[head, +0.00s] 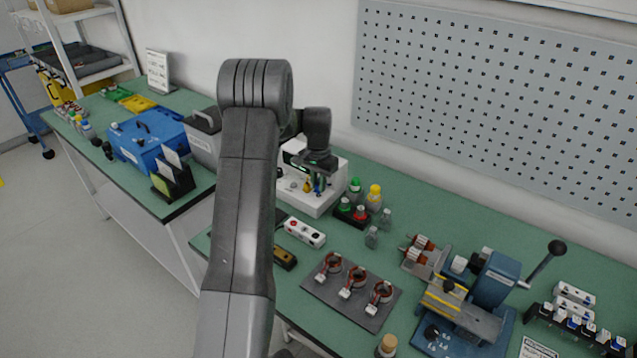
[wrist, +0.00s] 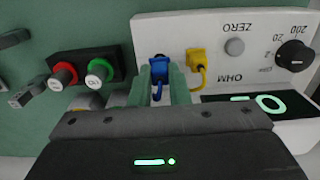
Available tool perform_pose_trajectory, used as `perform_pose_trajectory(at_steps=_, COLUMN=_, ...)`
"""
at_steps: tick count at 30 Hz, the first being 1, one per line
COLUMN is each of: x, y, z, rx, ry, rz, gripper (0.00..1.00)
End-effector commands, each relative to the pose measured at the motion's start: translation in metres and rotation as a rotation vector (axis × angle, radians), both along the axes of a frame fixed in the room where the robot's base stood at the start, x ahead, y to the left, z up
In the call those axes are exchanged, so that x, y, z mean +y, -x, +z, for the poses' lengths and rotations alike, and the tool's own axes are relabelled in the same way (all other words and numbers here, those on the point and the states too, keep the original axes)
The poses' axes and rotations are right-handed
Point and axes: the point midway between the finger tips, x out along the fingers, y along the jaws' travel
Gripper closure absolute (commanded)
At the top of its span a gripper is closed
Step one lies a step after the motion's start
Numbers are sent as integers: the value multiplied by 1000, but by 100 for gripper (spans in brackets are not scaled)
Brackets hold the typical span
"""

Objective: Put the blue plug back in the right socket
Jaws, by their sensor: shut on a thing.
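The blue plug (wrist: 159,67) is between the two fingers of my gripper (wrist: 162,76) in the wrist view, and my gripper is shut on it. It is up against the white front of the ohm meter (wrist: 215,28), to the left of the yellow plug (wrist: 196,72). The meter's lettering is upside down in this view. The fingers and plug hide the socket there, so I cannot tell how deep the blue plug sits. In the head view my gripper (head: 318,172) is at the front of the meter (head: 300,200), beside the yellow plug (head: 307,187).
A black block with red and green posts (wrist: 88,62) stands close to the meter. Small bottles (head: 375,195) stand nearby. A white socket strip (head: 305,233) and a dark mat with copper coils (head: 325,291) lie in front. A blue hand press (head: 495,280) is at right.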

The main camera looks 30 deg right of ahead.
Motion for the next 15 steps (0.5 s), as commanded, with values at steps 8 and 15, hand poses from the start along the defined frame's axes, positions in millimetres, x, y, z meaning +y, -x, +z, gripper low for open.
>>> perform_pose_trajectory(at_steps=8, x=0, y=0, z=-3, rx=0, ry=0, rz=0, gripper=100)
perform_pose_trajectory(at_steps=15, x=0, y=0, z=-7, rx=0, ry=0, rz=0, gripper=100)
